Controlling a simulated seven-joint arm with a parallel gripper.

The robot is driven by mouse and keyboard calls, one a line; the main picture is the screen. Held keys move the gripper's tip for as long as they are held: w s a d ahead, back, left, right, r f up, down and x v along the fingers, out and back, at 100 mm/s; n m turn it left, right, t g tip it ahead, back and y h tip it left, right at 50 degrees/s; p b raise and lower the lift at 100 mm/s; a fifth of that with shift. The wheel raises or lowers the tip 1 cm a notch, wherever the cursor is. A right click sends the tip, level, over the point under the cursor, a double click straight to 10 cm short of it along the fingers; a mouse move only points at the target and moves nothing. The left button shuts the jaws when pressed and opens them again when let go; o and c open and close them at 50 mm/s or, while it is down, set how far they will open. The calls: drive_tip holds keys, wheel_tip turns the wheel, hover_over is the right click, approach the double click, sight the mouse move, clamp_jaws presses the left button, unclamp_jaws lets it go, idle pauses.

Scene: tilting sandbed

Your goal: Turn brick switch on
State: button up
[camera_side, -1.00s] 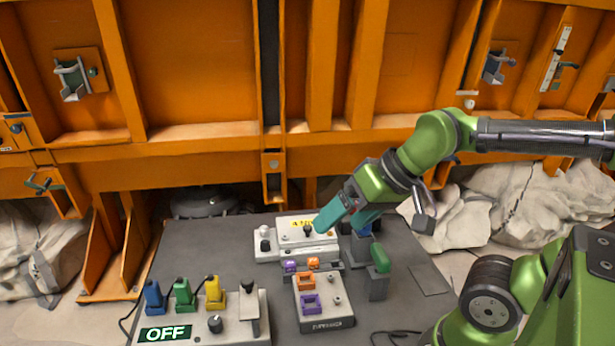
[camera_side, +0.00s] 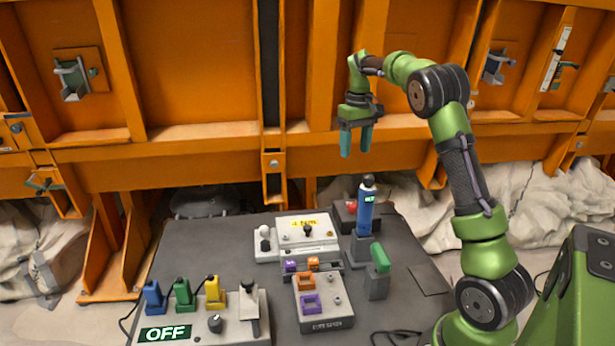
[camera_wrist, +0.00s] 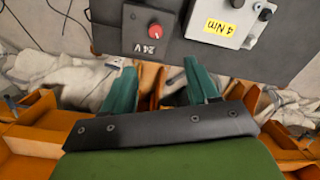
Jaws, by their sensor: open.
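A dark box labelled 24 V (camera_wrist: 140,32) with a red knob (camera_wrist: 155,30) is ahead of my fingers in the wrist view; it looks like the power brick and its switch. In the side view this box (camera_side: 340,222) is at the back of the grey table, partly hidden behind the blue tool, with its red knob (camera_side: 351,206) showing. Whether the knob is on or off cannot be told. My gripper (camera_side: 356,153) is open and empty, pointing down, well above the table's back edge. Its teal fingers (camera_wrist: 159,75) stand apart in the wrist view.
A blue tool (camera_side: 365,212) stands upright in a holder beside the box. A 4 Nm unit (camera_side: 290,240) is to its left. A panel with an OFF sign (camera_side: 166,334), a grey block with coloured sockets (camera_side: 325,310) and a green-topped post (camera_side: 380,260) stand nearer. An orange wall (camera_side: 200,160) is behind.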

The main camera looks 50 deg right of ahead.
sight(352, 204)
drive_tip(key=f, duration=1.1)
drive_tip(key=d+f, duration=0.1)
drive_tip(key=f, duration=0.5)
drive_tip(key=shift+f, duration=0.15)
drive_tip(key=shift+a, duration=0.1)
drive_tip(key=c, duration=1)
drive_tip(key=shift+c, duration=0.2)
